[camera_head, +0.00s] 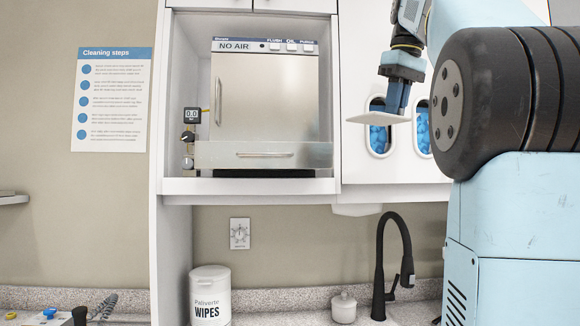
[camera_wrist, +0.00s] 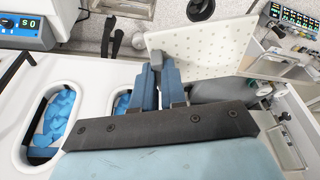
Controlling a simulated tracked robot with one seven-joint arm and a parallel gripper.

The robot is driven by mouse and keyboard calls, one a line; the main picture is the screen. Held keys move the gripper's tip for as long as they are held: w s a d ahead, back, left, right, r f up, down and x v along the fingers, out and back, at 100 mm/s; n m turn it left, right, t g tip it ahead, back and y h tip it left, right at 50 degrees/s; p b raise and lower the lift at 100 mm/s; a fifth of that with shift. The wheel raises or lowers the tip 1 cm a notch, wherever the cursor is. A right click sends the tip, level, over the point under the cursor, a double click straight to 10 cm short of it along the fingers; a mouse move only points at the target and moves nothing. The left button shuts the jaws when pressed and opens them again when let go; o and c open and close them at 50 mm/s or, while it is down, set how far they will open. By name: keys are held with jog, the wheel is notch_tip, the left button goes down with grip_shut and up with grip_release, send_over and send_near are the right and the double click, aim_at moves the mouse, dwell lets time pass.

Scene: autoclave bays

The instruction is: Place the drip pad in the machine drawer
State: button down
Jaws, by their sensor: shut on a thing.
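The drip pad is a thin white plate (camera_head: 373,118), held roughly level in front of the white cupboard at the upper right. In the wrist view its face shows small holes in rows (camera_wrist: 220,42). My gripper (camera_head: 395,107) is shut on one edge of the pad; its blue fingers (camera_wrist: 168,75) also show in the wrist view. The steel machine (camera_head: 262,95) marked NO AIR stands in the open bay, left of the pad. Its drawer (camera_head: 225,156) is below the door and appears to stand out from the machine. The inside of the drawer is hidden.
A gauge with knobs (camera_head: 191,116) is beside the machine at left. The bay's side wall (camera_head: 334,100) stands between machine and pad. Below are a wipes tub (camera_head: 210,298), a small jar (camera_head: 344,309) and a black tap (camera_head: 380,270). The space before the drawer looks clear.

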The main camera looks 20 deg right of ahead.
jog(key=w+a, duration=0.1)
jog(key=w+a+f+t+y, duration=0.1)
jog(key=w+a+t+y, duration=0.1)
jog(key=shift+w+a+f, duration=0.15)
jog(key=shift+w+f, duration=0.1)
jog(key=shift+f, duration=0.15)
jog(key=w+a, duration=1)
jog(key=w, duration=0.2)
jog(key=shift+s+x, duration=0.2)
jog(key=shift+x, duration=1.4)
jog(key=shift+s+x, duration=0.2)
jog(key=shift+x, duration=1.35)
jog(key=shift+w+a+g+h, duration=0.4)
jog(key=shift+g+h, duration=0.5)
jog(key=shift+w, duration=0.1)
jog(key=shift+f, duration=0.85)
jog(key=c, duration=1.2)
grip_release()
